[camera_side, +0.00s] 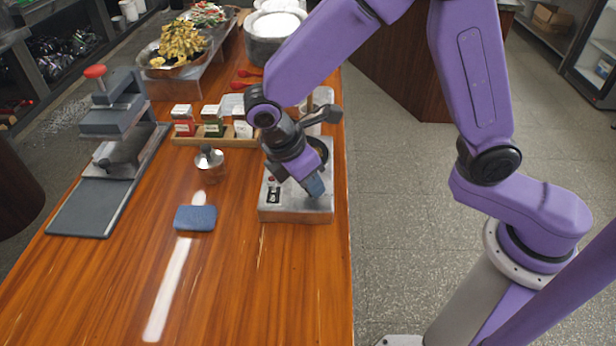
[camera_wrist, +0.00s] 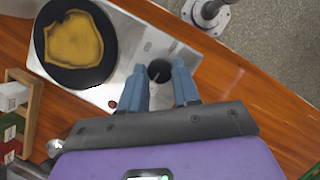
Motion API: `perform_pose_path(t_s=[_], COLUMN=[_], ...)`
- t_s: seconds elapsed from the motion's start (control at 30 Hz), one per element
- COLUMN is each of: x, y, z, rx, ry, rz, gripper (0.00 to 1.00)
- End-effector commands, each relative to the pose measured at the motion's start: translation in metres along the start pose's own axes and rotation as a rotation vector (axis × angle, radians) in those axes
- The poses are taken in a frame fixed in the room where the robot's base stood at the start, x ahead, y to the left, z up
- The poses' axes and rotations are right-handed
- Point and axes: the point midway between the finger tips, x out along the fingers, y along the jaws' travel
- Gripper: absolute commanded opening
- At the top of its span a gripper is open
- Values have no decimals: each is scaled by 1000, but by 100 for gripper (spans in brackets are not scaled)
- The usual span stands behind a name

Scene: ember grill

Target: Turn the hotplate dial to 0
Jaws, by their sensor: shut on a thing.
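The hotplate (camera_side: 290,214) is a silver metal box near the right edge of the wooden table. Its dial (camera_wrist: 159,70) is a round black knob with a pale pointer line, seen in the wrist view just at my fingertips. My gripper (camera_wrist: 160,79) has its blue fingers on either side of the dial and is shut on it. In the side view my gripper (camera_side: 315,187) points down onto the hotplate's front right and hides the dial. A small red lamp (camera_wrist: 112,104) is on the hotplate top. The scale marks and dial reading cannot be read.
A golden-brown slice (camera_wrist: 73,42) lies on the black round plate (camera_wrist: 45,66) of the hotplate.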

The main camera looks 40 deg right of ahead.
Motion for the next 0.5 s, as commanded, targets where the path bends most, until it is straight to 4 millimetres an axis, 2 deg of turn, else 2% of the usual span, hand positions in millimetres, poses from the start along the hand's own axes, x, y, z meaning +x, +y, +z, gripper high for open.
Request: perform_pose_path(t_s=[0.5], x=[-1], y=[-1], z=[-1], rx=[-122], ry=[5], rz=[54], gripper=[1])
